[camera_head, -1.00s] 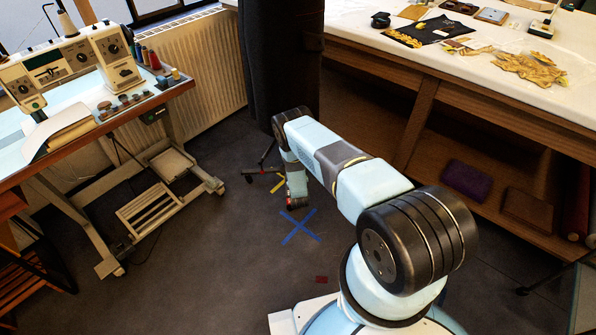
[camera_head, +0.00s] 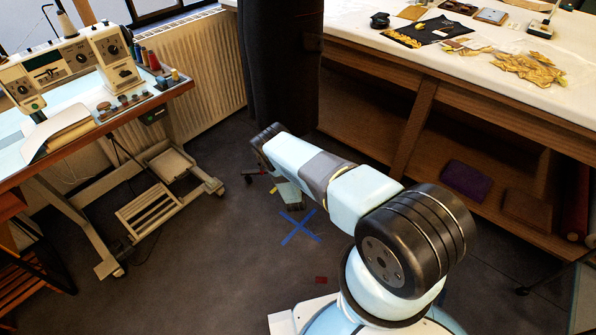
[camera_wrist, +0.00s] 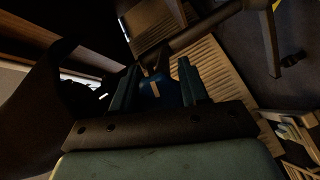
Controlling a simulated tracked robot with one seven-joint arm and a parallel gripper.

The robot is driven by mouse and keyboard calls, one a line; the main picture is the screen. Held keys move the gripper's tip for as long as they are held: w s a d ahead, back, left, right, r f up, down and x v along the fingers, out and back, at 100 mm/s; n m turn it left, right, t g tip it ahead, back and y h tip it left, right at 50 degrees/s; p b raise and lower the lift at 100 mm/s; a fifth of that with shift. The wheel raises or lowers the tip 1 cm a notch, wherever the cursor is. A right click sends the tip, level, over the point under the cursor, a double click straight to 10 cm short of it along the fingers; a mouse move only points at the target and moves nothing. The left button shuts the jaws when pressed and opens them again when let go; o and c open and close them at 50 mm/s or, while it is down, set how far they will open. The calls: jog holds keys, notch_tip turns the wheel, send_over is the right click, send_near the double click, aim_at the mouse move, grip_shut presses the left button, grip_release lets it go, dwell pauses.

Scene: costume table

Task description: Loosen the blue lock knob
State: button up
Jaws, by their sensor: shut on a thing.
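In the wrist view the blue lock knob (camera_wrist: 158,90) sits between the two fingers of my gripper (camera_wrist: 160,70). The fingers are shut on the knob, one on each side. A small tan mark shows on the knob's face. In the head view the knob and my fingertips are hidden behind my arm. My arm there reaches down toward the foot of a dark hanging form (camera_head: 280,65).
A sewing machine (camera_head: 75,65) stands on a table at the left, by a radiator (camera_head: 185,75). A long worktable (camera_head: 480,85) with shelves below runs along the right. A blue tape cross (camera_head: 299,227) marks the open floor.

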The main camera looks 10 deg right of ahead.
jog(key=shift+s+f, duration=0.2)
jog(key=shift+f, duration=0.05)
jog(key=o, duration=0.8)
jog(key=shift+o, duration=1.2)
jog(key=shift+w, duration=0.1)
jog(key=shift+r, duration=0.15)
jog(key=v, duration=1.3)
jog(key=shift+s, duration=0.4)
jog(key=shift+a, duration=0.15)
jog(key=shift+c, duration=0.5)
